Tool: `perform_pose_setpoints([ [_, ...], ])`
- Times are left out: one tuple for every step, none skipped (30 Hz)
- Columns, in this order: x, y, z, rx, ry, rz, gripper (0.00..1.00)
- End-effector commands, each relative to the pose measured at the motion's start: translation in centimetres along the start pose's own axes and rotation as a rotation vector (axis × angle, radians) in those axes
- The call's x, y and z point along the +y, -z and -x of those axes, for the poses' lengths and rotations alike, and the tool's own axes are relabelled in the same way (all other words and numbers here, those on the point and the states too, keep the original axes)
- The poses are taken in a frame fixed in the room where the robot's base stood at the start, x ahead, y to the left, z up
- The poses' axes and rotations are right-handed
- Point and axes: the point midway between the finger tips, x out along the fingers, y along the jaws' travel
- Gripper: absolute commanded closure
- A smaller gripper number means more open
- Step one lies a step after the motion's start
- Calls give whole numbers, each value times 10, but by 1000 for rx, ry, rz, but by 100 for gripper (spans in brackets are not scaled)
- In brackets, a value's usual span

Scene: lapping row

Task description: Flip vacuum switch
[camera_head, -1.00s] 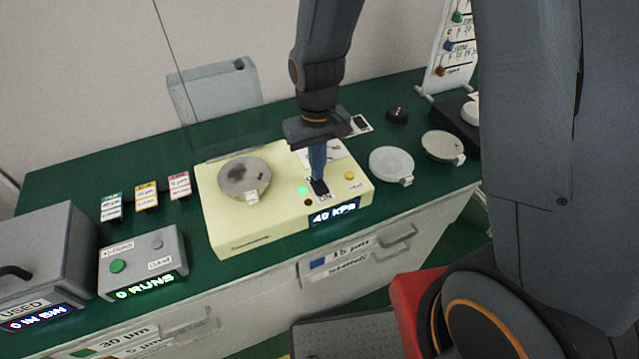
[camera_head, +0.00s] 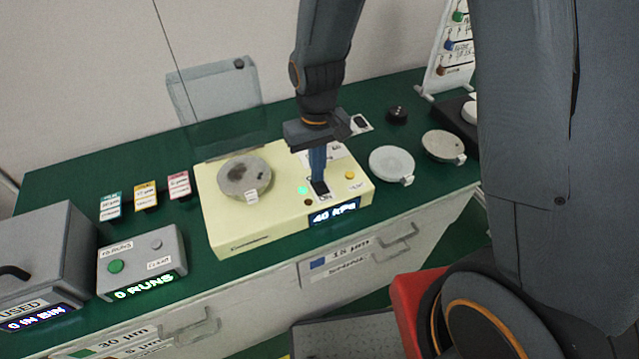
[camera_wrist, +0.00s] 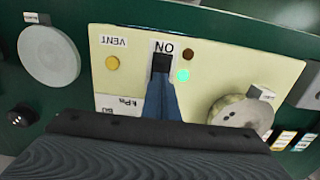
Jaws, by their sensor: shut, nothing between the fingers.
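The vacuum switch (camera_wrist: 162,62) is a small black rocker beside an "ON" label on the cream machine (camera_head: 230,235). In the head view the switch (camera_head: 321,188) is partly hidden by my fingers. A green light (camera_wrist: 183,76) is lit beside it, with a dark brown light (camera_wrist: 188,54) unlit. The display (camera_head: 334,215) reads 40 kPa. My gripper (camera_head: 318,178) is shut and empty, pointing down with its blue fingertips (camera_wrist: 161,80) at the switch. They look to be touching it or just above; I cannot tell which.
A yellow VENT button (camera_wrist: 112,62) is near the switch. A grey disc (camera_head: 244,178) sits on the machine's left side. Two more discs (camera_head: 391,163) (camera_head: 443,146) lie to the right. A grey box with buttons (camera_head: 140,262) stands left, on green bench top.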

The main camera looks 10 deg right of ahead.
Motion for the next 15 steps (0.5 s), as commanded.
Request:
perform_pose_setpoints([
  [0, 0, -1, 0, 0, 0, 100],
  [0, 0, -2, 0, 0, 0, 100],
  [0, 0, -2, 0, 0, 0, 100],
  [0, 0, -2, 0, 0, 0, 100],
  [0, 0, -3, 0, 0, 0, 100],
  [0, 0, -3, 0, 0, 0, 100],
  [0, 0, -4, 0, 0, 0, 100],
  [0, 0, -4, 0, 0, 0, 100],
  [0, 0, -5, 0, 0, 0, 100],
  [0, 0, -5, 0, 0, 0, 100],
  [0, 0, -6, 0, 0, 0, 100],
  [0, 0, -6, 0, 0, 0, 100],
  [0, 0, -7, 0, 0, 0, 100],
  [0, 0, -6, 0, 0, 0, 100],
  [0, 0, -6, 0, 0, 0, 100],
])
